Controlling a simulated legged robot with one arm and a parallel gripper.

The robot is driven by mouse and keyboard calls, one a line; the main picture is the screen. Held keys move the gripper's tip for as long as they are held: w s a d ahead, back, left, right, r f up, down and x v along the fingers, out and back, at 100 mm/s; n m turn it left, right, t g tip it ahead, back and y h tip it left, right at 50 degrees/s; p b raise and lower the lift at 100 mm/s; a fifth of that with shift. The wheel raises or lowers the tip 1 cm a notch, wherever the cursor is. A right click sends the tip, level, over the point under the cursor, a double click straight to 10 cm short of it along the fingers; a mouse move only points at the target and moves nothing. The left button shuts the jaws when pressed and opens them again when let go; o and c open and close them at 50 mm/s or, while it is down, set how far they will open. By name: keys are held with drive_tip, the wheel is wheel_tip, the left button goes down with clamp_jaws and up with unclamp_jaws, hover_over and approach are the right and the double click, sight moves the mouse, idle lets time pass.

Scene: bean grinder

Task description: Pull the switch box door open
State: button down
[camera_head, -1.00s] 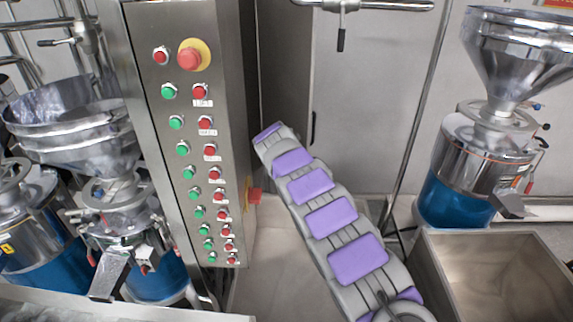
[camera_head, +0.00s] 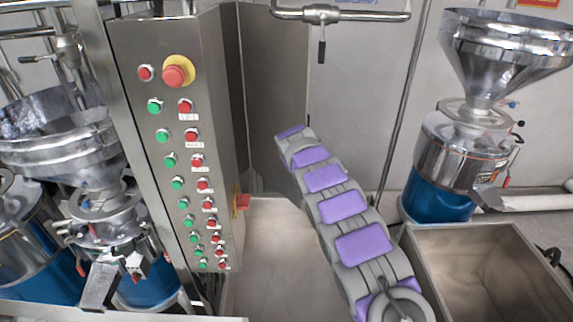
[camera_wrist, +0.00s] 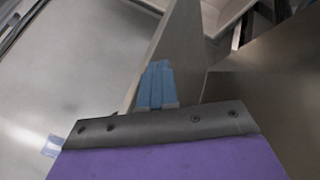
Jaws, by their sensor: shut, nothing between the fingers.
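The switch box (camera_head: 165,110) is a tall steel cabinet with rows of red and green buttons, left of centre in the head view. A dark grey door panel (camera_head: 279,75) stands out beyond its right side, apparently swung open. My arm reaches up to the lower part of this panel in the head view; the fingertips are hidden there. In the wrist view my gripper (camera_wrist: 158,80) shows blue fingers, closed together and empty. They lie at a thin pale panel (camera_wrist: 172,55), probably the door edge; I cannot tell whether they touch it.
Grinders stand at left (camera_head: 85,160) and right (camera_head: 470,120). An open steel bin (camera_head: 450,233) is at lower right. A pipe with a valve (camera_head: 320,14) crosses above. Floor between cabinet and arm is clear.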

drive_tip(key=w+d+n+p, duration=0.1)
drive_tip(key=w+d+p, duration=0.2)
drive_tip(key=w+d, duration=0.2)
drive_tip(key=shift+w+d+y+p, duration=0.25)
drive_tip(key=shift+d+y+p, duration=0.15)
drive_tip(key=shift+d, duration=0.45)
